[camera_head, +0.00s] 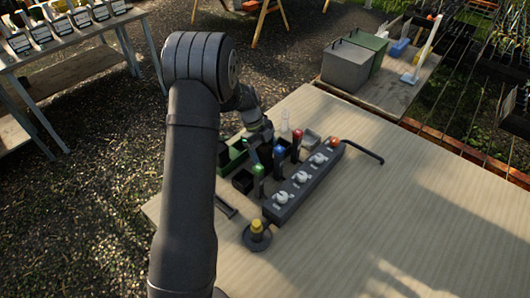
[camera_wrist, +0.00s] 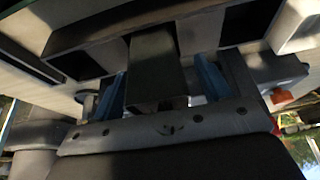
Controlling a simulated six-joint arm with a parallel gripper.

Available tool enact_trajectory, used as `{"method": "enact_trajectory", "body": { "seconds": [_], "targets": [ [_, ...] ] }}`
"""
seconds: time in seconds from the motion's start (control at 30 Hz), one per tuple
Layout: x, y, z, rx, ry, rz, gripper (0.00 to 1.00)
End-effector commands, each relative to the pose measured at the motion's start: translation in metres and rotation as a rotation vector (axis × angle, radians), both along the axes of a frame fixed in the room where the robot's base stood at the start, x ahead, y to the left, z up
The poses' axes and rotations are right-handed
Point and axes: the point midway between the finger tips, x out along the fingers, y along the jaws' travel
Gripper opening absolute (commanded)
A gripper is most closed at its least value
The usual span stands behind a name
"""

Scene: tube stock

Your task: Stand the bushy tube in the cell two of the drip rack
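My gripper (camera_head: 266,146) is low over the cluster of dark holders on the table, and its fingertips are mostly hidden in the head view. In the wrist view its two blue fingers (camera_wrist: 160,88) stand apart on either side of a dark block (camera_wrist: 153,70); I cannot tell whether they touch it. A dark rack with square openings (camera_wrist: 90,40) lies beyond them, probably the drip rack. Upright items with green (camera_head: 258,170), blue (camera_head: 279,150) and red (camera_head: 297,134) tops stand close to the gripper. I cannot tell which is the bushy tube, nor which cell is two.
A long grey strip (camera_head: 303,183) with white knobs and an orange end lies just right of the holders. A yellow-topped piece on a round base (camera_head: 257,232) stands at the near side. A green tray (camera_head: 234,160) is left of the gripper. The right side of the table (camera_head: 420,215) is clear.

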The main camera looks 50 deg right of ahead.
Motion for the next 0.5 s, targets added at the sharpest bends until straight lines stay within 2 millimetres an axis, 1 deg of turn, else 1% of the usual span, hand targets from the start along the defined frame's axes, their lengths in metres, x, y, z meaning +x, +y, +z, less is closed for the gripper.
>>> {"method": "enact_trajectory", "body": {
  "seconds": [0.27, 0.37, 0.47, 0.5],
  "targets": [
    [0.001, 0.0, 0.002, 0.0, 0.0, 0.0, 0.7],
    [0.005, 0.0, 0.011, -0.002, -0.001, 0.001, 0.7],
    [0.012, 0.0, 0.028, -0.004, -0.002, 0.002, 0.7],
    [0.016, -0.001, 0.037, -0.005, -0.002, 0.002, 0.7]
  ]
}}
